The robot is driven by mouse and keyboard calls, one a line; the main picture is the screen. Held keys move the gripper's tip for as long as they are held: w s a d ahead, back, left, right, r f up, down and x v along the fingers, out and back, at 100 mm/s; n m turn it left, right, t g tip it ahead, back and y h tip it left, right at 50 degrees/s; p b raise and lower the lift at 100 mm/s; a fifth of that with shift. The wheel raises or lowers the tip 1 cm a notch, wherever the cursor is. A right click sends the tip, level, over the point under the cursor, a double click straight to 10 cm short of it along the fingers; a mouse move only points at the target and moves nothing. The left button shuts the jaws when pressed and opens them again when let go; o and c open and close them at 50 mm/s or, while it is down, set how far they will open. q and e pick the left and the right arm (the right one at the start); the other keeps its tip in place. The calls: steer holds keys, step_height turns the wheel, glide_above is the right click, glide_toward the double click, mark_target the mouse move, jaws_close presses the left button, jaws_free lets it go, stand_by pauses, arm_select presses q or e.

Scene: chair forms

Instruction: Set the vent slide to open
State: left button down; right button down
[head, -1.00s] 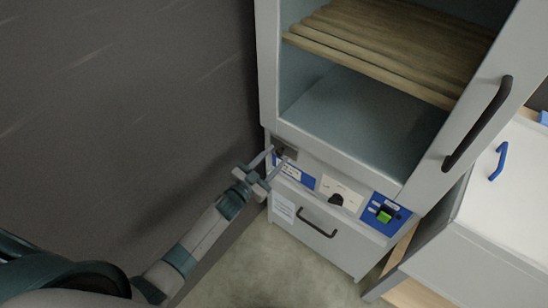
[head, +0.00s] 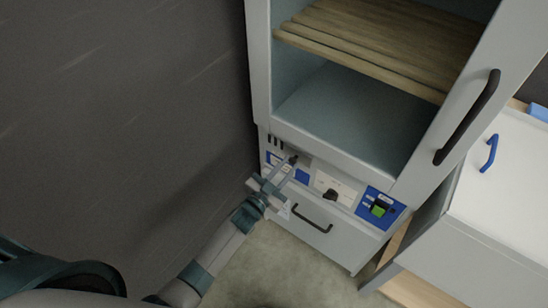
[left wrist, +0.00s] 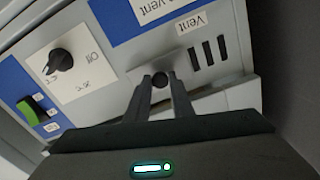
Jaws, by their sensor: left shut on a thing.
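The vent slide's small black knob (left wrist: 160,80) sits between the fingertips of my left gripper (left wrist: 161,84) in the left wrist view. The gripper is shut on it. Its grey plate (left wrist: 143,73) is partly hidden by the fingers. In the head view the left gripper (head: 284,167) reaches the panel's left part, just right of the slots (head: 275,142). My right gripper is out of view.
The panel also has a black dial (head: 330,195) and a green switch (head: 378,210). Below is a drawer with a dark handle (head: 312,219). Above is an open cabinet with slatted shelf (head: 370,45). A dark wall (head: 130,110) stands left.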

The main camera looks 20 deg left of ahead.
arm_select(q)
steer(key=shift+s+d, duration=0.2)
steer(key=shift+d, duration=0.3)
steer(key=shift+f, duration=0.1)
steer(key=c, duration=1.8)
jaws_free()
steer(key=shift+o, duration=1.3)
steer(key=shift+d, duration=0.1)
steer(key=shift+s, duration=0.1)
steer(key=b+v, duration=0.2)
steer(key=v, duration=1.5)
steer(key=shift+s+b, duration=0.15)
steer(key=shift+b, duration=0.15)
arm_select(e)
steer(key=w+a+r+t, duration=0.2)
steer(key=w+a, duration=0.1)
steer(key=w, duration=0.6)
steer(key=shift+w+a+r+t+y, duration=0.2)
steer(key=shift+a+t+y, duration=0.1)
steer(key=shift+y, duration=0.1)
